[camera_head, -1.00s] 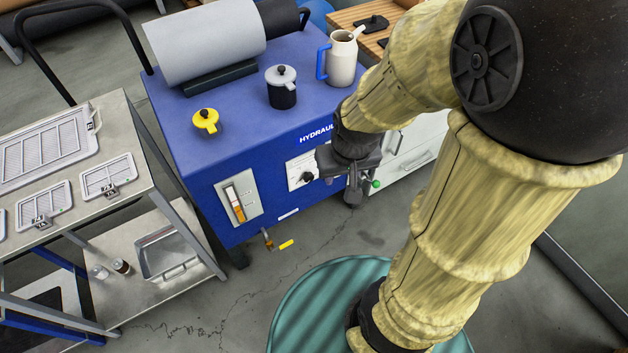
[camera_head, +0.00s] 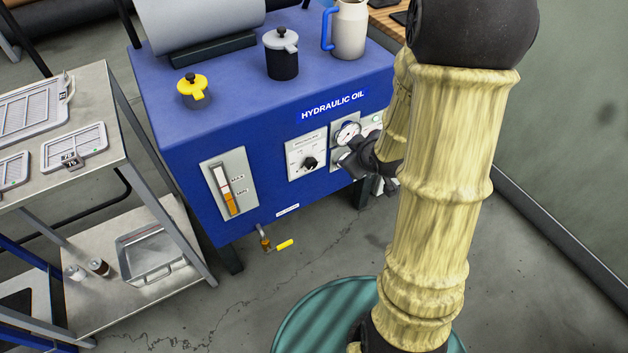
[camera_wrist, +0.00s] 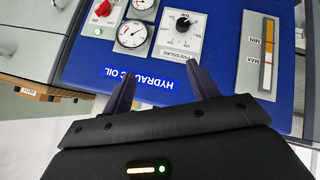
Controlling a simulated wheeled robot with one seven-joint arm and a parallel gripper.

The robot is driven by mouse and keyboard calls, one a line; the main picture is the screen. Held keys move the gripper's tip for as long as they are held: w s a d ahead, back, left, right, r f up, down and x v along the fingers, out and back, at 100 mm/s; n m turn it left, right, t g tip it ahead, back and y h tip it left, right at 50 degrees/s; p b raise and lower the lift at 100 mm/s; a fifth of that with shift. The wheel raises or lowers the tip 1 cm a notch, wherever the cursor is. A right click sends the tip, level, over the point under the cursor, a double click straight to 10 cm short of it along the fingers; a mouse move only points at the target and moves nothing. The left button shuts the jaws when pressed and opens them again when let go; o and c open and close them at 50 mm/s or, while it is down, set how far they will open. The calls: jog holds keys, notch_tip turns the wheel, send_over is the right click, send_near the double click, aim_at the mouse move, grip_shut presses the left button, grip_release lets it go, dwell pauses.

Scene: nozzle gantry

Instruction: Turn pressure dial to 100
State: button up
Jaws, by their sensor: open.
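The pressure dial (camera_head: 310,163) is a black knob on a white scale plate on the front of the blue hydraulic oil unit (camera_head: 262,158). In the wrist view the dial (camera_wrist: 183,24) shows upside down, with marks around it too small to read. My gripper (camera_head: 350,165) is just right of the dial plate in the head view. In the wrist view my gripper (camera_wrist: 162,85) is open and empty, its two dark fingers spread before the blue front near the HYDRAULIC OIL label. The fingers are apart from the dial.
Round gauges (camera_wrist: 132,35) and a red knob (camera_wrist: 102,8) sit beside the dial plate. A level gauge (camera_head: 230,183) is on its other side. A yellow-handled valve (camera_head: 275,244) sticks out low. A steel cart (camera_head: 120,160) stands left. A teal drum top (camera_head: 335,310) is in front.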

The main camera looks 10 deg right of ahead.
aim_at(314, 166)
notch_tip(314, 166, down, 23)
jog(key=d+n+t+y+b, duration=0.1)
jog(key=n+t+y+b, duration=0.6)
jog(key=b, duration=1.5)
jog(key=shift+w+b, duration=0.25)
jog(key=shift+b, duration=0.1)
jog(key=shift+d, duration=0.1)
jog(key=shift+w, duration=0.1)
jog(key=b+x, duration=0.3)
jog(key=x, duration=1.4)
jog(key=shift+r, duration=0.15)
jog(key=shift+w, duration=0.2)
jog(key=shift+r, duration=0.1)
